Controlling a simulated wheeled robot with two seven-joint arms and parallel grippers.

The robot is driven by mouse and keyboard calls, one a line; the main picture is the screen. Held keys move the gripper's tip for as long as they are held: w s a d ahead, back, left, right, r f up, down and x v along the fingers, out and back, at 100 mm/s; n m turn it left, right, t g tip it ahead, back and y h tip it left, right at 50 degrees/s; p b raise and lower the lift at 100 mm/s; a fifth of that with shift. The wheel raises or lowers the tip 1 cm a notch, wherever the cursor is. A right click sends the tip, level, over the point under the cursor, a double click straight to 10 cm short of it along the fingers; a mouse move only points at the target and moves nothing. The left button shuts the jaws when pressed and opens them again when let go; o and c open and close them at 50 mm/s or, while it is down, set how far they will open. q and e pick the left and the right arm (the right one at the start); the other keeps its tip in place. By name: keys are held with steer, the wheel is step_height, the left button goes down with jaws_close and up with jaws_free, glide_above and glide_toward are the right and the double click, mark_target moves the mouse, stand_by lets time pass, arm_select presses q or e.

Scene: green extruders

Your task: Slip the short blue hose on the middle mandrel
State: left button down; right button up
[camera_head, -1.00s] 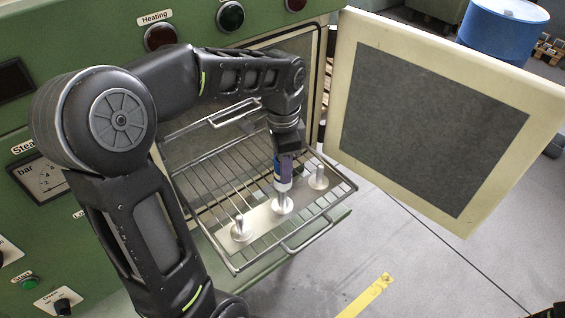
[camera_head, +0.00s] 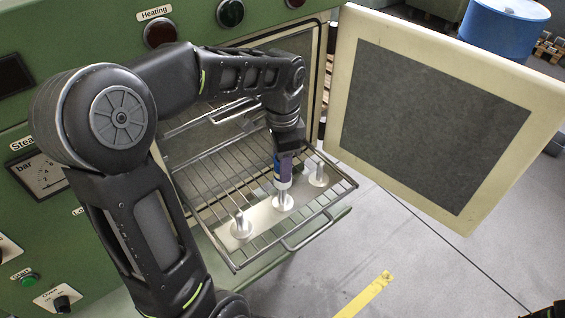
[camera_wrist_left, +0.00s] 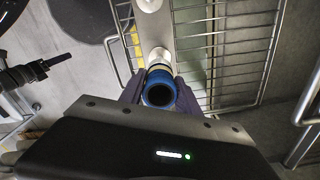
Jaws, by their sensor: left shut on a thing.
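The short blue hose (camera_head: 283,170) stands upright at the middle mandrel (camera_head: 283,203), whose pale base shows below it. In the left wrist view I look down on the hose's open blue end (camera_wrist_left: 159,89). My left gripper (camera_head: 286,160) is shut on the hose from above; in the left wrist view its fingers (camera_wrist_left: 159,88) lie on both sides of it. How far the mandrel reaches into the hose is hidden. The near-left mandrel (camera_head: 240,227) and the far-right mandrel (camera_head: 318,177) are bare.
The mandrels stand on a metal plate on a pulled-out wire rack (camera_head: 205,185) in front of the green machine. The open oven door (camera_head: 430,125) stands to the right. A blue drum (camera_head: 505,28) is far behind. Floor in front is clear.

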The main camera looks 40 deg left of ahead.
mark_target(282, 185)
arm_select(q)
steer(key=shift+f, duration=0.1)
steer(key=shift+f+b, duration=1.05)
steer(key=shift+f, duration=0.4)
steer(key=shift+f, duration=0.1)
steer(key=shift+f+b, duration=0.9)
steer(key=shift+f, duration=0.2)
steer(key=shift+f, duration=0.25)
steer(key=shift+f+b, duration=0.8)
steer(key=shift+f, duration=0.1)
steer(key=c, duration=0.8)
jaws_free()
